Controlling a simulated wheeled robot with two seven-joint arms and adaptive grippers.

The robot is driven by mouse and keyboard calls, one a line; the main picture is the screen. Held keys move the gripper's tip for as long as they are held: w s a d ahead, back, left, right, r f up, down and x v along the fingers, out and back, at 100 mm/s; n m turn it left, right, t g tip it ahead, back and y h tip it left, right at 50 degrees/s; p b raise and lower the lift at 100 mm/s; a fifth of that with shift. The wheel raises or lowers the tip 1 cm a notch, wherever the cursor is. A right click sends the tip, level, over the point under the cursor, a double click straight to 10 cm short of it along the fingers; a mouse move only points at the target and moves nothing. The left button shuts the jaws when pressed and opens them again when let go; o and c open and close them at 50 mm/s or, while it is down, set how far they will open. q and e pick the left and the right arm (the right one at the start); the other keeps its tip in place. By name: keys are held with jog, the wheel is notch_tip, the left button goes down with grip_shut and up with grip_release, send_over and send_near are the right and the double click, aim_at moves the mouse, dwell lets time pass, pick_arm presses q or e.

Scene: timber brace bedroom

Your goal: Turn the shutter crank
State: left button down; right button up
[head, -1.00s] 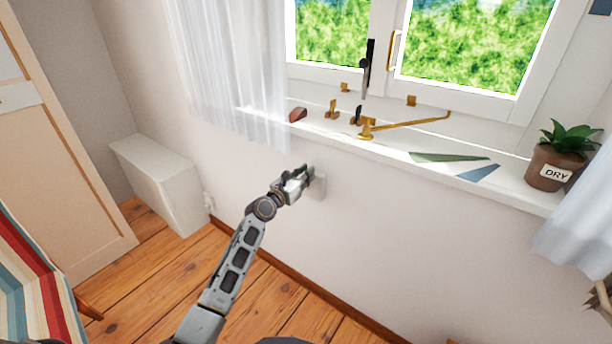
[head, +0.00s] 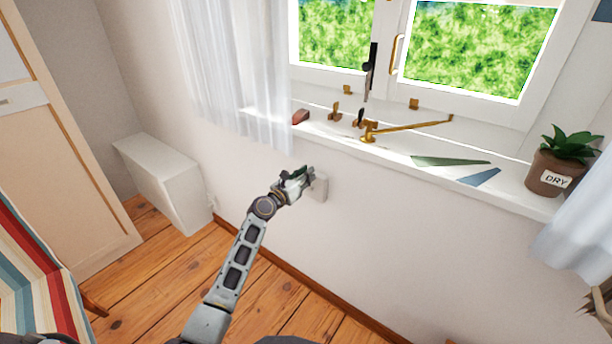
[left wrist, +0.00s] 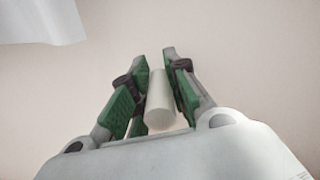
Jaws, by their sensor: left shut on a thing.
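The shutter crank shows in the head view as a small pale block (head: 320,187) on the wall below the window sill. My left gripper (head: 306,174) is at its left side and hides part of it. In the left wrist view a pale cylindrical crank handle (left wrist: 161,98) stands between the green-padded fingers of my left gripper (left wrist: 155,62). The fingers are shut on the handle. The crank arm behind the gripper cannot be made out.
The window sill (head: 395,156) juts out above the crank. It carries brass fittings, a brass stay bar (head: 415,126), flat green and blue pieces, and a potted plant (head: 550,175). A white curtain (head: 235,75) hangs at the upper left. A white box (head: 165,180) stands by the wall.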

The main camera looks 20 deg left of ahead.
pick_arm(q)
jog(key=shift+s+d+f, duration=0.1)
jog(key=shift+d+f, duration=0.2)
jog(key=shift+d, duration=0.05)
jog(key=c, duration=1.4)
grip_release()
jog(key=shift+c, duration=0.2)
jog(key=shift+o, duration=0.6)
jog(key=shift+a+r, duration=0.1)
jog(key=shift+r, duration=0.1)
jog(key=shift+a, duration=0.1)
jog(key=shift+s, duration=0.1)
jog(key=v, duration=1.1)
jog(key=shift+s, duration=0.35)
jog(key=shift+a, duration=0.1)
